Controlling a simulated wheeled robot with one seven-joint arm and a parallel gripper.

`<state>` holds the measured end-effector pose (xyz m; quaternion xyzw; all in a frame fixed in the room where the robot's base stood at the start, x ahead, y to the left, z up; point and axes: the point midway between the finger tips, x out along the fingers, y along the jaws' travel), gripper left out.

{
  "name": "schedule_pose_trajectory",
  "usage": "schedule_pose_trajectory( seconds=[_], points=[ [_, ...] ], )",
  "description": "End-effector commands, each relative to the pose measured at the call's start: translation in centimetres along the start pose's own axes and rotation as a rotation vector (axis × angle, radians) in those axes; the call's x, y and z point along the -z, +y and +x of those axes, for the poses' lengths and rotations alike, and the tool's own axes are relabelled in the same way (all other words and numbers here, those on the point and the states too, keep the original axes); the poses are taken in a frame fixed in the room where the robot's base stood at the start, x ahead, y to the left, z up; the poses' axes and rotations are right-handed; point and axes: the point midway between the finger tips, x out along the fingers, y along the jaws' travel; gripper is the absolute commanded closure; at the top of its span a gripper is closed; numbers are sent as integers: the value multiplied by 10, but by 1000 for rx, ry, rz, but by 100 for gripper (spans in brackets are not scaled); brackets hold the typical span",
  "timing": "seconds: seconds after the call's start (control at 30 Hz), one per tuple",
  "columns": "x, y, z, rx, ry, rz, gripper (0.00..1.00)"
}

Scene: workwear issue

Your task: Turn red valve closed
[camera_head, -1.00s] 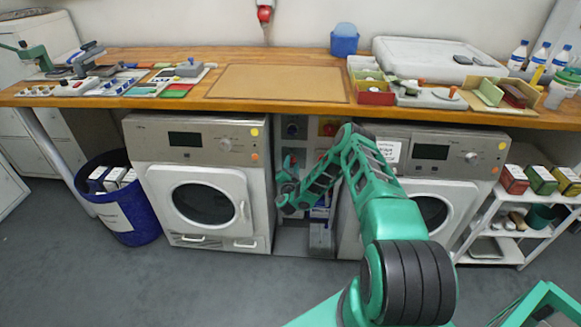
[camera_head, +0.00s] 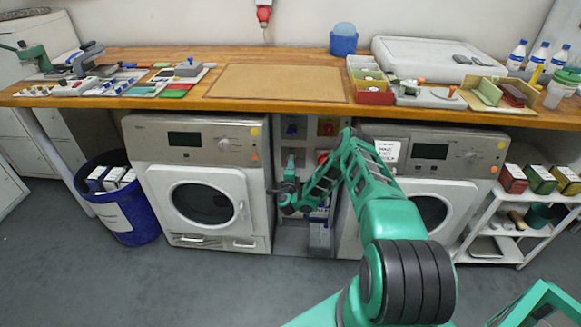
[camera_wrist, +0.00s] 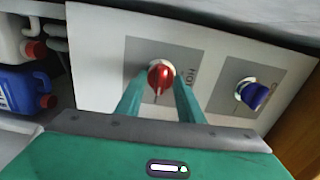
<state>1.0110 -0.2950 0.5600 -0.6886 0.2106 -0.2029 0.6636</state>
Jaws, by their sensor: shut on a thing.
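The red valve (camera_wrist: 160,72) is a round red knob on a grey plate marked HOT, in the wrist view. Its ridge runs roughly up and down in that picture. My gripper (camera_wrist: 159,86) has one green finger on each side of the knob and is shut on it. In the head view my gripper (camera_head: 289,188) is low in the gap between the two washing machines. There the arm and gripper make the held knob hard to make out.
A blue valve (camera_wrist: 254,95) sits on the same panel, right of the red one in the wrist view. Jugs with red caps (camera_wrist: 30,48) stand at its left. The left washer (camera_head: 205,190) and the right washer (camera_head: 432,205) flank the narrow gap.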

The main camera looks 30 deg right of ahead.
Motion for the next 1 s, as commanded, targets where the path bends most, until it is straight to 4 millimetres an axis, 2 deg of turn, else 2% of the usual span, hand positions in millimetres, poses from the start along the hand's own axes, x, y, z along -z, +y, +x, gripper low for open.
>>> schedule_pose_trajectory(
  seconds=[0.63, 0.67, 0.7, 0.73, 1.0],
  points=[
    [5, 4, 0, -2, 5, 47, 88],
    [5, 4, 0, -2, 6, 47, 64],
    [5, 4, 0, -2, 5, 47, 54],
    [5, 4, 0, -2, 5, 47, 48],
    [2, 2, 0, -1, 2, 50, 48]
  ],
)
